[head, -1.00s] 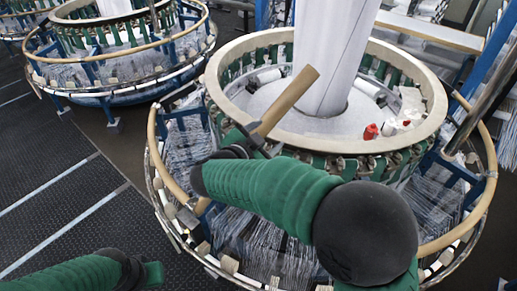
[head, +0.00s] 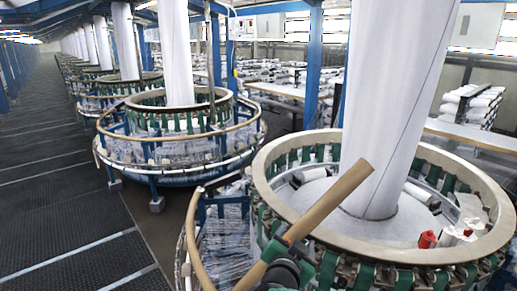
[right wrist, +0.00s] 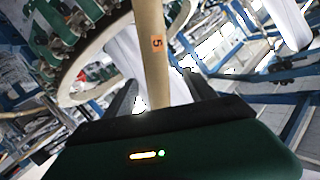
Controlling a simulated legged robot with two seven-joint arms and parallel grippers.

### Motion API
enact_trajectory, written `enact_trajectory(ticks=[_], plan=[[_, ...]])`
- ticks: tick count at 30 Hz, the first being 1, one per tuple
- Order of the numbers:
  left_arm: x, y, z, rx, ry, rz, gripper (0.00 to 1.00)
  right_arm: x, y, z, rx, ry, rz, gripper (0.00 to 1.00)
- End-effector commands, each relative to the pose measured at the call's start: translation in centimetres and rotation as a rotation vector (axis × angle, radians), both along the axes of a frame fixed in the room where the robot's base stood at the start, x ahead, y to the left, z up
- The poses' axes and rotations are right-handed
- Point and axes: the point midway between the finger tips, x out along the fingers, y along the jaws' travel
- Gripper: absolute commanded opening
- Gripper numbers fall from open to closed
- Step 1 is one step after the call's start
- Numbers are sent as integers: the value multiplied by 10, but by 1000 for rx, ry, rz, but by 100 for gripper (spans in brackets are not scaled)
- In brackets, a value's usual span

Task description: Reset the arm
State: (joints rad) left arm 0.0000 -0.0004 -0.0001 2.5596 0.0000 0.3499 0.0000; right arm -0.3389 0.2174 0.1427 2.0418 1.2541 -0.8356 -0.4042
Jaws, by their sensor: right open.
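My right gripper (head: 292,254) is at the bottom of the head view, in front of the near circular loom (head: 262,168), and only partly in the picture. A tan bar (head: 340,198) slants up to the right from beside it, across the loom's ring. Gaps show between the bar and the fingers. My left gripper is not in view.
A white fabric column (head: 395,110) rises from the near loom, and a red object (head: 427,239) lies inside its ring. More looms (head: 175,150) stand in a row behind. The dark floor aisle (head: 60,190) at left is clear. Shelves with white rolls (head: 475,105) stand at right.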

Motion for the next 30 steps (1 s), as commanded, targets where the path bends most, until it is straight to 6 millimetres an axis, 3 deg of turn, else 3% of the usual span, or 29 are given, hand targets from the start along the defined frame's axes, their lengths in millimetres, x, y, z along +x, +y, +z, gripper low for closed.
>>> enact_trajectory(ticks=[1, 3, 5, 9, 13, 16, 19, 30], plan=[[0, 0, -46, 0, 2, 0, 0, -1, -4, -64, -28, 56, 120, 65], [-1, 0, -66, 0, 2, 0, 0, -16, -2, -118, -61, 172, 284, 65], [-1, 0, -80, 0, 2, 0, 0, -37, -4, -163, -82, 286, 387, 65], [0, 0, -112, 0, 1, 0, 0, -108, -25, -264, -121, 587, 549, 65], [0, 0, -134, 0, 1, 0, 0, -183, -56, -333, -147, 858, 623, 65], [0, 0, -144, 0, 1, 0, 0, -227, -76, -361, -161, 1009, 642, 65], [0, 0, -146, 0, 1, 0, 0, -250, -87, -372, -169, 1090, 651, 65], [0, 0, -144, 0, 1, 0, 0, -255, -89, -371, -174, 1109, 654, 65]])
